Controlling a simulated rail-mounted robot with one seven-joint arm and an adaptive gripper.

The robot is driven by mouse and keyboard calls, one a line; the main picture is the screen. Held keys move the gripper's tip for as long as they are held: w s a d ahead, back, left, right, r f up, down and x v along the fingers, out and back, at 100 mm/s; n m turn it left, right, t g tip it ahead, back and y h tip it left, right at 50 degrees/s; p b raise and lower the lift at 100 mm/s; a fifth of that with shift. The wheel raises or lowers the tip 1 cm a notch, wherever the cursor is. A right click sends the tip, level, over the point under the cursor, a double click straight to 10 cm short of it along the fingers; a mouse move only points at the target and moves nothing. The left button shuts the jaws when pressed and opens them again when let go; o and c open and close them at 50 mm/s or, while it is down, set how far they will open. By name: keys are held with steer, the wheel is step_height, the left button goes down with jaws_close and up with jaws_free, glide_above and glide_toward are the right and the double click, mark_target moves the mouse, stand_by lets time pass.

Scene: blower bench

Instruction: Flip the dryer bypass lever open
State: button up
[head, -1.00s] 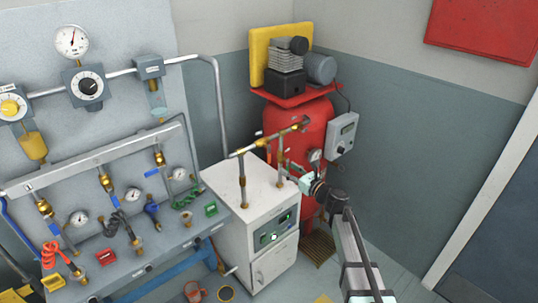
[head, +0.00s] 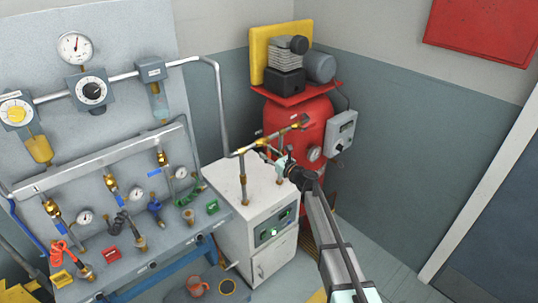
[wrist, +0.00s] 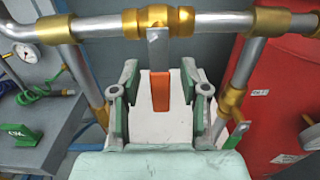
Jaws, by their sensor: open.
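The dryer is a white cabinet (head: 262,215) with a pipe loop on its top. In the wrist view, a brass valve (wrist: 158,21) sits in the horizontal bypass pipe (wrist: 215,22). Its lever (wrist: 160,88) has a grey metal stem and an orange grip, and points down in the picture, crosswise to the pipe. My gripper (wrist: 160,102) is open, with one finger on each side of the orange grip and visible gaps to both. In the head view, my gripper (head: 270,154) is at the pipe above the dryer; the lever is too small to make out there.
A red tank (head: 298,125) with a compressor (head: 286,75) on top stands behind the dryer. A grey control box (head: 341,131) is on the tank's right. The bench panel (head: 100,160) with gauges, hoses and valves is on the left. Upright pipes flank the gripper in the wrist view.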

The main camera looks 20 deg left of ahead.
jaws_close()
